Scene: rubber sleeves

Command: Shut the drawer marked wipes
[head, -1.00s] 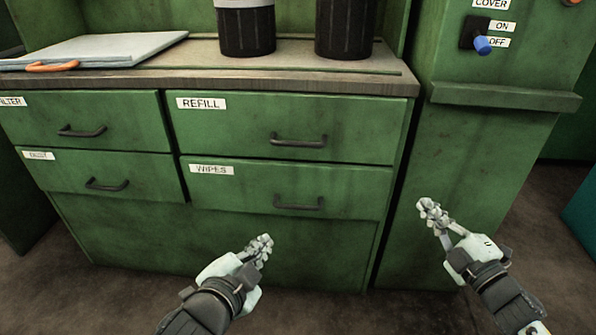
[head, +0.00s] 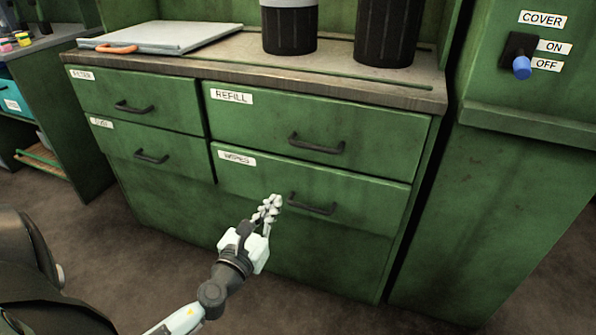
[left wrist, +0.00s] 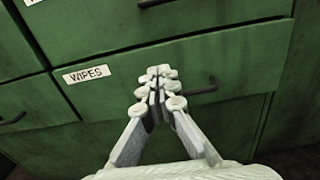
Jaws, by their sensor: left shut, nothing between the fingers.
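The drawer marked WIPES (head: 360,192) is the lower right drawer of the green cabinet. It has a white label and a dark bar handle (head: 312,205). Its front looks about flush with its neighbours; I cannot tell if a small gap is left. My left gripper (head: 268,206) is shut and empty, in front of this drawer, left of the handle. In the left wrist view its fingertips (left wrist: 160,84) overlap the drawer front between the WIPES label (left wrist: 87,74) and the handle (left wrist: 202,88). I cannot tell if they touch it. My right gripper is out of view.
The REFILL drawer (head: 380,130) is just above, and the FILTER drawer (head: 170,95) is at upper left. The worktop holds dark canisters (head: 387,35) and a grey board (head: 170,36). A panel with a blue-tipped switch (head: 521,67) stands at right. Floor in front is clear.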

